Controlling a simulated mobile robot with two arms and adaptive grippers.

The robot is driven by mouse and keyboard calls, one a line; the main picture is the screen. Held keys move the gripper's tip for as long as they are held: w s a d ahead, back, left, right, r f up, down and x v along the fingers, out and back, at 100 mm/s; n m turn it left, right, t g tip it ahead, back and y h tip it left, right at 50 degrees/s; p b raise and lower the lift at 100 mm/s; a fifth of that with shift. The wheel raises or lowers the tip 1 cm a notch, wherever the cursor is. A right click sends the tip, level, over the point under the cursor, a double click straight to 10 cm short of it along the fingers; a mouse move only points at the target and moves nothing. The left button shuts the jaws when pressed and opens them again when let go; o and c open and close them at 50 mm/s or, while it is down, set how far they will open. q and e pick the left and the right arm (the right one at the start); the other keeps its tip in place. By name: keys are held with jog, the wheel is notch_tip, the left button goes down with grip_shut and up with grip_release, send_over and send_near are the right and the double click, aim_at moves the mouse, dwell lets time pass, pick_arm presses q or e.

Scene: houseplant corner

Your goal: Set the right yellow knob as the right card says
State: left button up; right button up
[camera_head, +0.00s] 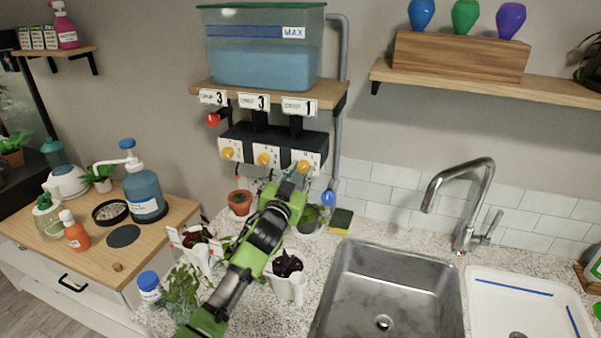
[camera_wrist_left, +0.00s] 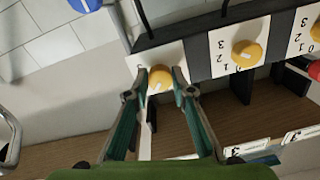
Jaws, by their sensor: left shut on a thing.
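The right yellow knob (camera_head: 303,166) is at the right end of a dark valve box (camera_head: 265,142) on the wall. My left gripper (camera_head: 297,180) reaches up to it from below. In the left wrist view, which is turned over, the fingers of my left gripper (camera_wrist_left: 161,84) are closed on both sides of this knob (camera_wrist_left: 159,73). Its pointer and most of its scale are hidden. The right card (camera_head: 298,105) hangs above on the shelf edge; I cannot read its number clearly. My right gripper is not in view.
The middle yellow knob (camera_head: 264,159) and left yellow knob (camera_head: 228,153) sit close beside it. Their cards (camera_head: 255,102) (camera_head: 212,97) each show a 3. A water tank (camera_head: 262,50) stands on the shelf above. Potted plants (camera_head: 287,265) crowd the counter below; a sink (camera_head: 390,285) is right.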

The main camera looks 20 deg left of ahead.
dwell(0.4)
pick_arm(q)
jog(key=o, duration=1.1)
jog(key=shift+o, duration=0.2)
notch_tip(320, 180, up, 10)
